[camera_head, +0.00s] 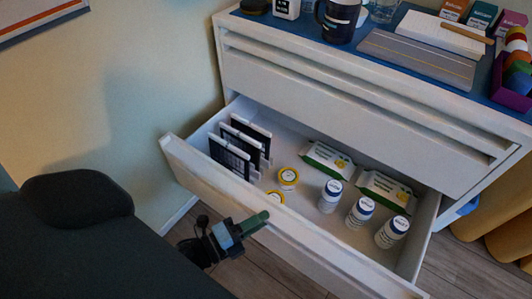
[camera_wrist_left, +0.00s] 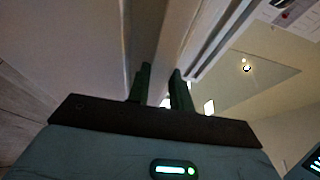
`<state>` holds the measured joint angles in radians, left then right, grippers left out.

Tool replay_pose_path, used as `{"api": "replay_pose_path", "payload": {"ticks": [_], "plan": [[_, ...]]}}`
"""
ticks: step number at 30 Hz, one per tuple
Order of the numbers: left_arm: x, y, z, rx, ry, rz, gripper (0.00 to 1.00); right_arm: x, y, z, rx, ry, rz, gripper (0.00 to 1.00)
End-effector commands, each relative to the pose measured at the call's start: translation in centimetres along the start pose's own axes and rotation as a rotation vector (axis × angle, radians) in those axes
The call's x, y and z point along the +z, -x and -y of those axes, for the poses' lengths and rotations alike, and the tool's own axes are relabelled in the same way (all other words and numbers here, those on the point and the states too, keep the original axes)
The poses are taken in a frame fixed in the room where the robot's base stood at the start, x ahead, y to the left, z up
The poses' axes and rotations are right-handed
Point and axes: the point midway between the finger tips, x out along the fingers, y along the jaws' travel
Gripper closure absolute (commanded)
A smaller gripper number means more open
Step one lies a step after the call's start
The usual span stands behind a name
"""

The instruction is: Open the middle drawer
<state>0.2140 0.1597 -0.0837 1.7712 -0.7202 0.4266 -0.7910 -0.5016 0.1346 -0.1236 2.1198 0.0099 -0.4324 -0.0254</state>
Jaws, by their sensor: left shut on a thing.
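The middle drawer (camera_head: 320,250) stands pulled well out from the white cabinet (camera_head: 340,90), below a closed drawer front. Its inside shows from above. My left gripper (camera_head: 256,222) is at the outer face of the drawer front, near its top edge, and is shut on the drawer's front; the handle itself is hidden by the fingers. In the left wrist view the two dark fingers (camera_wrist_left: 161,80) stand close together beside the pale drawer panel (camera_wrist_left: 160,30). My right gripper is in neither view.
In the drawer are dark upright packs (camera_head: 235,150), yellow-ringed rolls (camera_head: 288,178), green-white packets (camera_head: 330,158) and several white bottles (camera_head: 331,196). The blue cabinet top (camera_head: 375,28) holds a dark mug (camera_head: 338,20), a grey board (camera_head: 415,58) and boxes. Wooden floor (camera_head: 450,265) shows at right.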

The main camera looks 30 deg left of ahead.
Motion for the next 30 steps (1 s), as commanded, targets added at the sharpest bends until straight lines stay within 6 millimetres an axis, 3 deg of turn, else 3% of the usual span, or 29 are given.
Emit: {"api": "replay_pose_path", "payload": {"ticks": [6, 19, 20, 24, 30], "plan": [[-0.62, 1.36, -0.65, 0.017, 0.006, 0.002, 1.0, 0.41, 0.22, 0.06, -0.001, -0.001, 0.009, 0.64], [-0.71, 1.53, -0.65, 0.016, 0.006, 0.001, 1.0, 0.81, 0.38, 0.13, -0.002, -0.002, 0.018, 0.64], [-0.71, 1.53, -0.65, 0.016, 0.006, 0.001, 0.77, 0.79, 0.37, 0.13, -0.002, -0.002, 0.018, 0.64], [-0.68, 1.48, -0.55, 0.014, 0.005, 0.001, 0.6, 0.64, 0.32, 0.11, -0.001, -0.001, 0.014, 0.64], [-0.61, 1.39, -0.31, 0.008, 0.002, 0.001, 0.6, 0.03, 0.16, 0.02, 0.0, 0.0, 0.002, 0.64]]}}
